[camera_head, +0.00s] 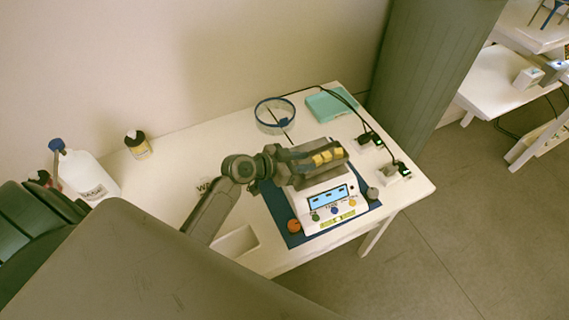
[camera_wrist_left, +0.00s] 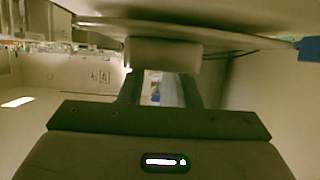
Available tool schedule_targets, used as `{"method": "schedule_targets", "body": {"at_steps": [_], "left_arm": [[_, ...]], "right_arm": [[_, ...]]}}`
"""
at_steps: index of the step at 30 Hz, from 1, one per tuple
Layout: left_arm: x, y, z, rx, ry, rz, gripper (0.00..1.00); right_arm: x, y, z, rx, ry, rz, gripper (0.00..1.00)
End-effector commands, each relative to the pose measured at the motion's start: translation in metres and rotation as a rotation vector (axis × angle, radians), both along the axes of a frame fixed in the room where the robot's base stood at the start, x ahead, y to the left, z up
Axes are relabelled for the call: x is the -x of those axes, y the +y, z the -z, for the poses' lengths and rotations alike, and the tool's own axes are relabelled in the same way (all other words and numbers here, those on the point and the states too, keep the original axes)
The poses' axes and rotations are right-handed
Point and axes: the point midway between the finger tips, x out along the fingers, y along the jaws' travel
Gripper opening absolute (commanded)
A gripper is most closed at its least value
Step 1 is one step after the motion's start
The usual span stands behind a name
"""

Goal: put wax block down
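My left gripper (camera_head: 334,153) is over the white scale (camera_head: 335,201) with its blue display. Yellow wax (camera_head: 320,159) shows between its two dark fingers, and the gripper appears shut on this wax block. The fingers partly cover the block, and the scale's top is hidden beneath the gripper. In the left wrist view a dull tan block-like shape (camera_wrist_left: 163,54) spans the finger ends; I cannot tell for sure that it is the wax. Lettering starting "WA" (camera_head: 205,185) is on the table left of the gripper, partly hidden by my arm. My right gripper is not in view.
The scale stands on a blue mat (camera_head: 290,229). A blue-rimmed ring (camera_head: 257,115) and a teal pad (camera_head: 326,106) lie behind. A white bottle (camera_head: 88,177) and a small dark-capped bottle (camera_head: 139,148) stand left. Black plugs (camera_head: 370,139) are at right; a shallow white tray (camera_head: 236,241) is in front.

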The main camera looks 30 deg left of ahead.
Motion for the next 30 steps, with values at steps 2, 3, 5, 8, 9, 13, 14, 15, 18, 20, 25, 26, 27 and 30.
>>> {"method": "schedule_targets", "body": {"at_steps": [2,3,5,8,9,13,14,15,18,20,25,26,27,30], "left_arm": [[0.013,0.011,-0.002,-0.008,-0.001,0.002,0.30],[0.019,0.016,-0.005,-0.009,-0.001,0.002,0.30],[0.027,0.022,-0.009,-0.008,0.000,0.002,0.30],[0.040,0.031,-0.017,-0.008,-0.001,0.002,0.30],[0.044,0.035,-0.019,-0.008,0.000,0.001,0.30],[0.055,0.043,-0.026,-0.005,0.000,0.002,0.30],[0.057,0.045,-0.028,-0.006,-0.001,0.001,0.30],[0.059,0.046,-0.029,-0.004,0.000,0.000,0.30],[0.063,0.049,-0.032,-0.004,0.000,0.000,0.30],[0.065,0.050,-0.033,-0.003,0.000,0.001,0.30],[0.066,0.051,-0.034,-0.001,0.001,0.000,0.30],[0.066,0.051,-0.034,-0.001,0.001,0.000,0.30],[0.066,0.051,-0.034,0.000,0.000,0.000,0.30],[0.066,0.051,-0.034,0.000,0.000,0.000,0.30]], "right_arm": [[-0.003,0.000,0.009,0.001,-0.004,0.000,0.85],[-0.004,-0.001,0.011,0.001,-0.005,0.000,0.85],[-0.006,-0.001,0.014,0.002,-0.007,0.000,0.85],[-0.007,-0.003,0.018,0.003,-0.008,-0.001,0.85],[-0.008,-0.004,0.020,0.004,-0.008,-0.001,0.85],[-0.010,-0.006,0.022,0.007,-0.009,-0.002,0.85],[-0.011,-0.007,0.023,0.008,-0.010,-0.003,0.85],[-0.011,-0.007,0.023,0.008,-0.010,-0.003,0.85],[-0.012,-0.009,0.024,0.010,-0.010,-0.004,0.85],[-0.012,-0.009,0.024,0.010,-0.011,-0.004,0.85],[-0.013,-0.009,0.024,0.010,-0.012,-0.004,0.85],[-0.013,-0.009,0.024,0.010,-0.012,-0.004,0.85],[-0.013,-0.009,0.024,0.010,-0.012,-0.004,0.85],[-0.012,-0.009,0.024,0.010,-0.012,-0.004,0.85]]}}
